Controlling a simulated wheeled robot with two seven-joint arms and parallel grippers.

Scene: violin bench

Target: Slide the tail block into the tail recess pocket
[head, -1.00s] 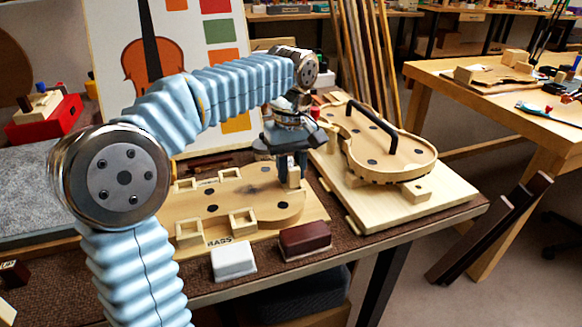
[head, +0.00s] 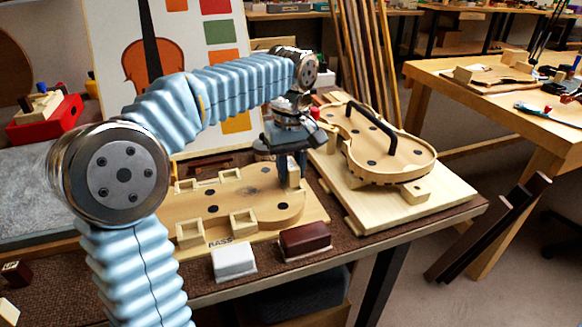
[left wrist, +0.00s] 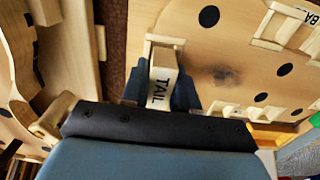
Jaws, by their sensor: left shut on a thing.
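My left gripper (head: 291,168) is over the right end of the flat violin-shaped wooden form (head: 230,197). It is shut on the tail block (left wrist: 162,88), a pale wooden block marked TAIL that stands between the two blue fingers in the left wrist view. In the head view the tail block (head: 294,177) shows as a small pale piece at the fingertips. It is at the rounded end of the form; the tail recess pocket there is mostly hidden by block and fingers. I cannot tell whether the block is inside it. My right gripper is not in view.
A second board (head: 400,205) with a violin body and black handle lies to the right. A white block (head: 233,262) and a dark red block (head: 305,241) are at the bench's front. Small open wooden frames (head: 243,221) stand on the form. A poster leans behind.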

